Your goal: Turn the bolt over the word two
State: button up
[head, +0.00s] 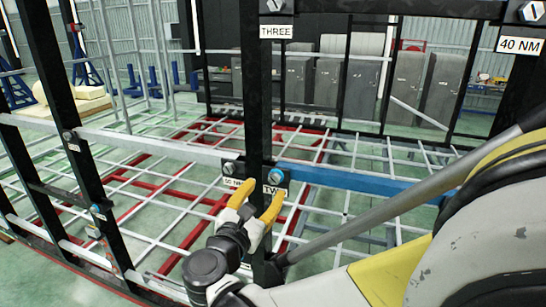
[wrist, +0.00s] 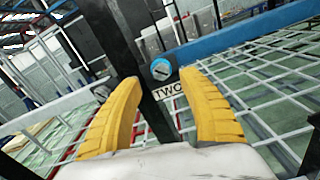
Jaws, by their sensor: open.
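The bolt over the word two (head: 277,176) sits at the left end of a blue bar, on a black upright post. In the wrist view the bolt (wrist: 161,69) has a blue rim and a slotted grey face. The white label reading TWO (wrist: 168,91) is just below it; in the head view the label (head: 274,190) is partly covered by my finger. My gripper (head: 256,197) is open, with yellow fingers spread just below the bolt. In the wrist view the gripper (wrist: 164,90) has its fingers either side of the label, with nothing between them held.
Another bolt (head: 230,168) with a partly hidden label is left of the post. A label reading THREE (head: 276,31) is higher up, and a 40 NM label (head: 520,44) is at the right. The blue bar (head: 370,182) runs right. Black posts and the white grid surround the area.

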aim_at(274, 178)
jog(key=x, duration=0.6)
jog(key=shift+w+d+p, duration=0.15)
jog(key=shift+w+p, duration=0.1)
jog(key=shift+p, duration=0.05)
grip_shut()
